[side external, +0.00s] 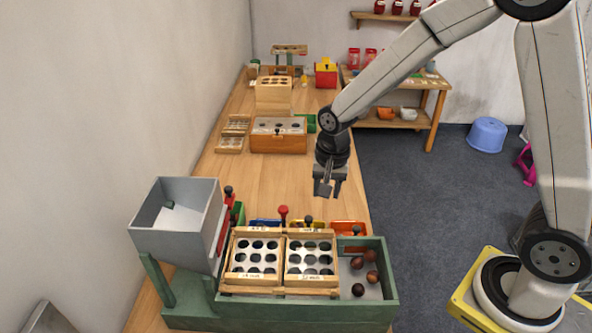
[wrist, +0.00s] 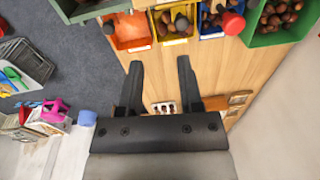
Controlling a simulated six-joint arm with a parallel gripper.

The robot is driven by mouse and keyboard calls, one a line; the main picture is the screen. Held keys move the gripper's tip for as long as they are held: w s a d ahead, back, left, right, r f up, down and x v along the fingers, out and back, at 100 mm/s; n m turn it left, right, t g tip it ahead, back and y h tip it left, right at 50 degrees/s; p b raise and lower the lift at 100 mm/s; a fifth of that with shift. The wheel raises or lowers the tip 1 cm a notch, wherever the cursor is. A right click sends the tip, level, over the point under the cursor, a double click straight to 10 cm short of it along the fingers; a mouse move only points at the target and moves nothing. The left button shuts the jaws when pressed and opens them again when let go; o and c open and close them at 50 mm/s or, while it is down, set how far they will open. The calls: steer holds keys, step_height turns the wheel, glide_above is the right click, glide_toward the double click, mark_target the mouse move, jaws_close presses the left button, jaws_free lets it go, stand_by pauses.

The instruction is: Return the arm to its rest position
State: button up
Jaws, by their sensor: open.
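My gripper (side external: 326,188) hangs above the right part of the wooden table, beyond the green sorting station, pointing down. In the wrist view my gripper (wrist: 160,88) has its two dark fingers spread apart with nothing between them. The arm reaches in from the yellow base at the right. The green station (side external: 392,290) holds two wooden frames with round holes, a left one (side external: 231,275) and a right one (side external: 334,280). Several brown chestnuts (side external: 358,290) lie in its right compartment.
A grey hopper (side external: 150,237) stands at the station's left. Coloured bins with chestnuts, including a yellow one (wrist: 174,38) and a blue one (wrist: 209,33), line its far side. A wooden box (side external: 278,144) stands further back. The table (side external: 245,185) between is mostly clear.

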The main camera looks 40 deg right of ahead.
steer(key=s+d+r+n+t, duration=0.1)
steer(key=s+d+n, duration=0.1)
steer(key=s+n, duration=0.7)
steer(key=shift+s+r+n+t, duration=0.2)
steer(key=shift+s+n+t, duration=0.15)
steer(key=shift+s, duration=0.6)
steer(key=shift+d, duration=0.1)
stand_by(0.5)
steer(key=shift+w, duration=0.1)
steer(key=c, duration=0.5)
steer(key=shift+w+r, duration=0.1)
steer(key=shift+w, duration=0.05)
jaws_close()
steer(key=w+a+r+n, duration=0.2)
steer(key=w+n, duration=0.2)
steer(key=w, duration=0.2)
steer(key=w+a+r+n+g, duration=0.1)
steer(key=w+a+r+n, duration=0.1)
steer(key=w+n, duration=0.3)
steer(key=shift+w, duration=0.85)
